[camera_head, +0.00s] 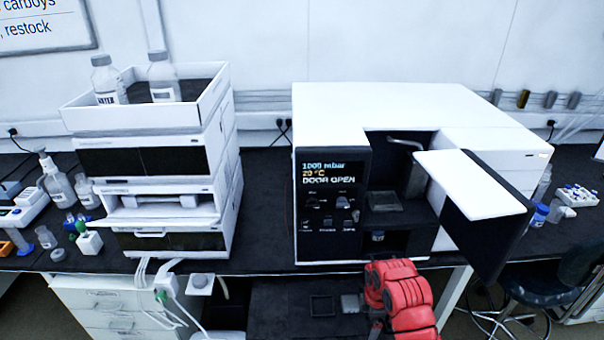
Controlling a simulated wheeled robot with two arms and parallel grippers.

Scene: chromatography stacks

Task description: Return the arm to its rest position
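A red arm of mine (402,296) comes up from the bottom edge, right of centre, and ends just in front of the lower front of the white instrument (420,105). I take it to be my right arm. No gripper fingers show on it. My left arm and gripper are not in the picture. The instrument's door (478,205) stands swung open to the right, and its display (333,172) reads "DOOR OPEN". A small vial-like item (378,237) sits in the lower opening, below a flat plate (384,201).
A white chromatography stack (150,160) stands left with bottles (106,80) in its top tray. Small bottles and tools crowd the bench's left end. A white rack (577,196) and blue-capped bottle (539,214) stand right. A dark chair (545,283) is below. Dark bench between the instruments is clear.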

